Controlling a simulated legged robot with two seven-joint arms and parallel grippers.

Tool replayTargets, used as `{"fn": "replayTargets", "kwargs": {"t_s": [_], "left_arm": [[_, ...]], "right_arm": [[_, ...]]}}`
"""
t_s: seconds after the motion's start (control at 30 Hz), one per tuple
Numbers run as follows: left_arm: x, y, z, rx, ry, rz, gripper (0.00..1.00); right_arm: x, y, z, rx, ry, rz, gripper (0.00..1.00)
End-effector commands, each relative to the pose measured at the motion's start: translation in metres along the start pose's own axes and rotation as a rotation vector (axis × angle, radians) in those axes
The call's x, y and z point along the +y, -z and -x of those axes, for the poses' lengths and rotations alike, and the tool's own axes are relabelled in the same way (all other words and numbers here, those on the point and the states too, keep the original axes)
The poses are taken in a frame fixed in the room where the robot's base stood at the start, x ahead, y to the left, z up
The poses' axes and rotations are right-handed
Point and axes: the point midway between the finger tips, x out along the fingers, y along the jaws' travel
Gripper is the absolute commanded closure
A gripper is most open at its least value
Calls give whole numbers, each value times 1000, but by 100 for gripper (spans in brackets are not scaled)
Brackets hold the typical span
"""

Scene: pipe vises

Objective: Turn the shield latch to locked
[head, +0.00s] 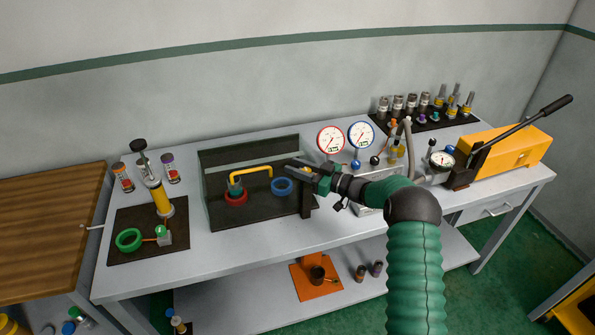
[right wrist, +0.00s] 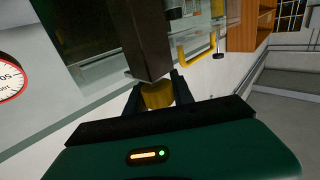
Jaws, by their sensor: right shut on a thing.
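The shield (head: 250,145) is a see-through box with a dark frame, on the bench left of centre in the head view. A dark post (head: 306,200) stands at its right end. My right gripper (head: 292,166) reaches this end from the right. In the right wrist view, the gripper (right wrist: 156,92) is shut on a yellow latch knob (right wrist: 157,97), just below a dark block (right wrist: 145,40). The latch is hidden behind the gripper in the head view, and I cannot tell its angle. My left gripper is not in view.
A yellow bent handle (head: 250,171), a red ring (head: 236,198) and a blue ring (head: 282,187) are at the shield. Two gauges (head: 331,139) stand behind my arm. A yellow press (head: 510,150) is at the right. Bare bench top lies along the front edge.

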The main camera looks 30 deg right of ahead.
Motion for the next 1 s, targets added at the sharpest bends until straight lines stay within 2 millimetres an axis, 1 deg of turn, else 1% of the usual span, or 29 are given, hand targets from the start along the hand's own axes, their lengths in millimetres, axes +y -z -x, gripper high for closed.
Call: {"fn": "replayTargets", "kwargs": {"t_s": [0.03,0.33,0.87,0.9,1.0], "left_arm": [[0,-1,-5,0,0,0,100],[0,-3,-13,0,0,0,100],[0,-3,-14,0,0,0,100],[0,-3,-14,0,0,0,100],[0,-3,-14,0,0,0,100]], "right_arm": [[1,-4,1,-3,25,3,100],[-4,-3,1,-2,139,1,100],[-5,-2,0,-2,162,-2,100],[-5,-2,0,-2,162,-2,68],[-5,-2,0,-1,162,-1,55]]}}
